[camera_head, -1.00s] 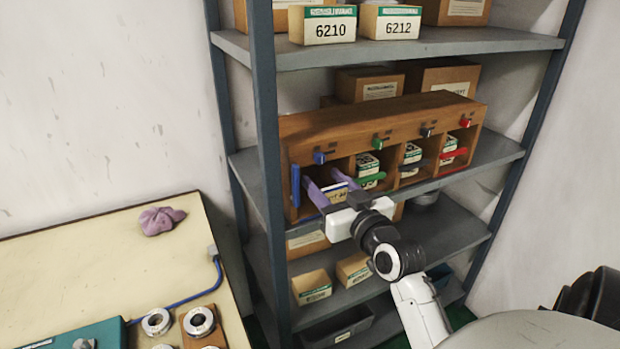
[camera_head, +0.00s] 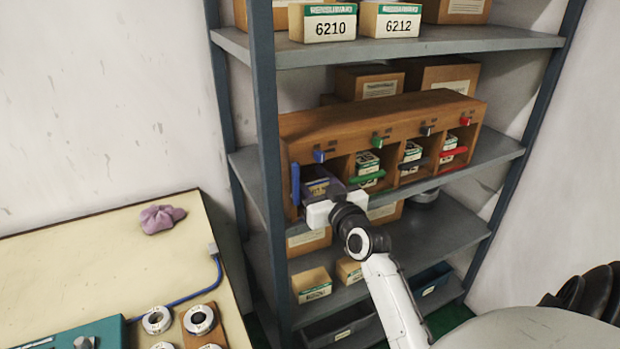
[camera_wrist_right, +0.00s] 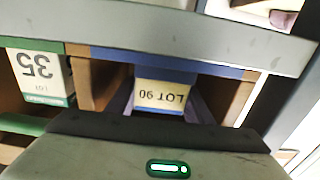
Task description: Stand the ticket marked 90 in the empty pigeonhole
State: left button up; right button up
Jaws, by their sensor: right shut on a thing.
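The wooden pigeonhole rack (camera_head: 390,113) stands on the middle shelf. Its leftmost pigeonhole, with the blue tab (camera_head: 319,156), has my right gripper (camera_head: 321,186) in its opening. The right gripper is shut on the ticket marked LOT 90 (camera_wrist_right: 162,96), whose print is upside down in the right wrist view. In the head view the ticket is mostly hidden between the fingers. I cannot tell whether it touches the pigeonhole's floor. The other pigeonholes hold white-and-green boxes (camera_head: 367,166). My left gripper is not in view.
A box marked 35 (camera_wrist_right: 42,75) sits in the neighbouring pigeonhole. A blue upright piece (camera_head: 295,184) edges the rack's left end, and a shelf post (camera_head: 268,150) stands beside it. Boxes marked 6210 (camera_head: 328,24) and 6212 (camera_head: 396,22) are on the shelf above.

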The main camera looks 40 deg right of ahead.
jog(key=shift+f, duration=0.15)
jog(key=o, duration=0.9)
jog(key=shift+s+r, duration=0.15)
jog(key=shift+r, duration=0.05)
jog(key=v, duration=1.1)
jog(key=shift+s+b, duration=0.35)
jog(key=shift+a, duration=0.15)
